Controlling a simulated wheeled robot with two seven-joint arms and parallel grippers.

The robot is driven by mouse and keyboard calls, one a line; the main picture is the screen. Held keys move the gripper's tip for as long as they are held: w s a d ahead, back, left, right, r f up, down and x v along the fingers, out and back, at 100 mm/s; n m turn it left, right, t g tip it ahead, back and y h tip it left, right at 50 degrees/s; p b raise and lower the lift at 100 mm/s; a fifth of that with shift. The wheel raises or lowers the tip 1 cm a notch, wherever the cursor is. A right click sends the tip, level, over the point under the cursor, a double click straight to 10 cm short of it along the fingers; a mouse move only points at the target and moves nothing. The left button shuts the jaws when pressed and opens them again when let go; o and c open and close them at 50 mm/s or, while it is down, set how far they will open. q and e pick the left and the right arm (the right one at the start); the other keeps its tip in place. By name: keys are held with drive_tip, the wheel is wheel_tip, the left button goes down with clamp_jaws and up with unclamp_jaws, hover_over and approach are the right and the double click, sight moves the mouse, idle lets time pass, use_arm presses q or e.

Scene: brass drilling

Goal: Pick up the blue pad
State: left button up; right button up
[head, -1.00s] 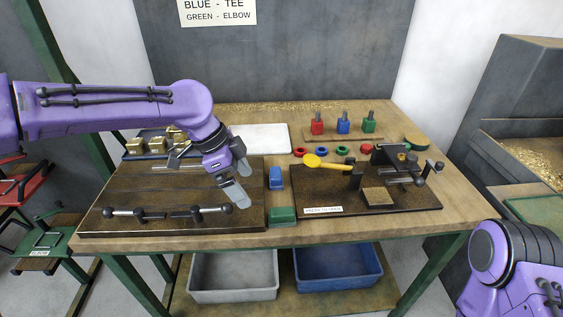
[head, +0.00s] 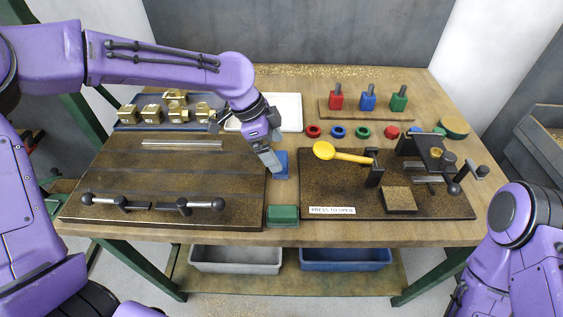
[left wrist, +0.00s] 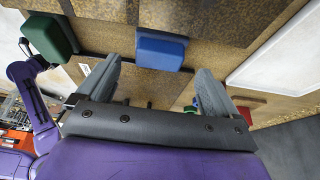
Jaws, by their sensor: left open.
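The blue pad (head: 281,165) is a small block on the bench, between the dark left board and the dark right board. It also shows in the left wrist view (left wrist: 160,48), ahead of and between the two grey fingers. My left gripper (head: 272,168) is at the pad in the head view, covering part of its left side. In the left wrist view the left gripper (left wrist: 158,85) is open with nothing between its fingers. I cannot tell whether a finger touches the pad. My right arm shows at the right edge of the head view, but its gripper is out of view.
A green pad (head: 283,215) lies just in front. The right board (head: 330,195) carries a yellow lever (head: 340,153) and a clamp. The left board (head: 160,170) carries two handles. A white tray (head: 288,106) and brass parts (head: 178,108) are behind. Two bins are below.

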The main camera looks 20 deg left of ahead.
sight(280, 158)
use_arm(q)
drive_tip(key=x, duration=0.3)
drive_tip(key=shift+f, duration=0.35)
drive_tip(key=c, duration=1)
drive_tip(key=shift+o, duration=0.2)
drive_tip(key=shift+r, duration=0.15)
